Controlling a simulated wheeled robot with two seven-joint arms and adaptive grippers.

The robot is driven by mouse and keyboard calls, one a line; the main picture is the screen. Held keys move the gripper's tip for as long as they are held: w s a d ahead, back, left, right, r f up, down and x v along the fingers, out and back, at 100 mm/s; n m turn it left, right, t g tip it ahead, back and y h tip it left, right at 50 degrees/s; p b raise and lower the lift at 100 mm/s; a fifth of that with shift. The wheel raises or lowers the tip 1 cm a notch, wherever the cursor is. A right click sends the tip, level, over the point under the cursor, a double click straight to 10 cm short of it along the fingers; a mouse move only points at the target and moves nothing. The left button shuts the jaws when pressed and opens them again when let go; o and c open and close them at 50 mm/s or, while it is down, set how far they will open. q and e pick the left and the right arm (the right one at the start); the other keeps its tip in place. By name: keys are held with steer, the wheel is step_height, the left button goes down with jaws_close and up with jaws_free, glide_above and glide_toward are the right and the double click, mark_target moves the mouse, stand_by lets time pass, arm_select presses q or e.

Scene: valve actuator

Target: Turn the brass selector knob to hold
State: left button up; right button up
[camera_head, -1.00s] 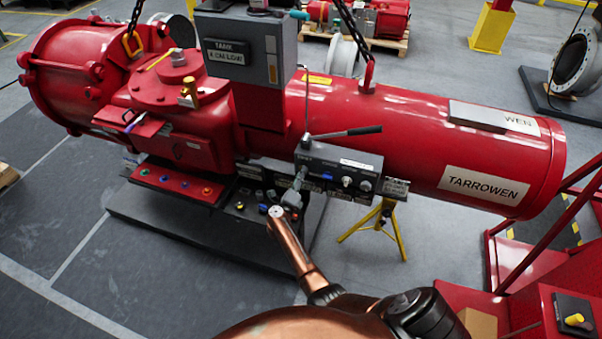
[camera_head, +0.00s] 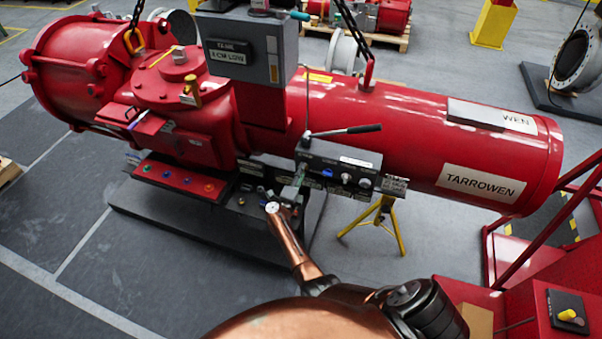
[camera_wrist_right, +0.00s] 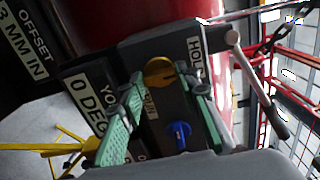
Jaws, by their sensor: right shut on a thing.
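The brass selector knob (camera_wrist_right: 158,72) shows in the right wrist view on a dark grey control panel (camera_wrist_right: 168,48). A white label reading HOLD, partly cut off by a finger, is beside it (camera_wrist_right: 194,54). My right gripper (camera_wrist_right: 163,82) has one green finger on each side of the knob, with the tips at it, and is shut on it. In the head view my right gripper (camera_head: 293,190) is at the left end of the panel (camera_head: 318,152) and hides the knob. The knob's exact pointing direction is hard to tell. My left gripper is not in view.
A blue knob (camera_wrist_right: 180,135) sits close to the brass one, between my fingers. A lever with a black handle (camera_head: 345,131) stands above the panel. The large red actuator (camera_head: 430,150) is behind. A yellow stand (camera_head: 385,222) is below right.

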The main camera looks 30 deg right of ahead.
steer(key=shift+a+f, duration=0.1)
steer(key=o, duration=1.2)
steer(key=shift+c, duration=0.2)
